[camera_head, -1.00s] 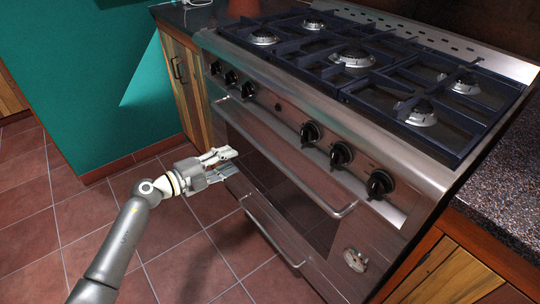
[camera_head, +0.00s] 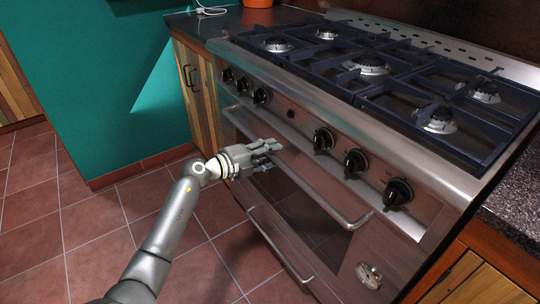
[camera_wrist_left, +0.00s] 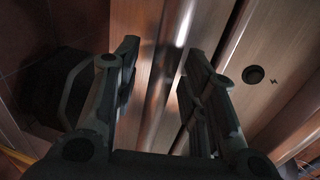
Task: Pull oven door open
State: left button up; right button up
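The steel oven (camera_head: 410,175) stands in the middle and right of the head view. Its door (camera_head: 300,212) has a dark window and looks shut. The long bar handle (camera_head: 318,194) slants across the top of the door. My left gripper (camera_head: 276,153) is at the handle's left half and covers part of it. In the left wrist view my open left gripper (camera_wrist_left: 158,65) has the fingers apart, and a shiny bar (camera_wrist_left: 176,60), which looks like the handle, runs between them. I cannot tell whether the fingers touch it. My right gripper is out of view.
A lower bar handle (camera_head: 278,245) lies below the door. Black knobs (camera_head: 355,162) line the front panel above the handle. A wooden cabinet (camera_head: 195,92) stands left of the oven, beside a teal wall (camera_head: 110,85). The tiled floor (camera_head: 110,225) in front is clear.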

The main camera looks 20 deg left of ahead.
pick_arm(q)
jog(key=shift+w+d, duration=0.1)
jog(key=shift+c, duration=0.4)
grip_shut()
jog(key=shift+f, duration=0.2)
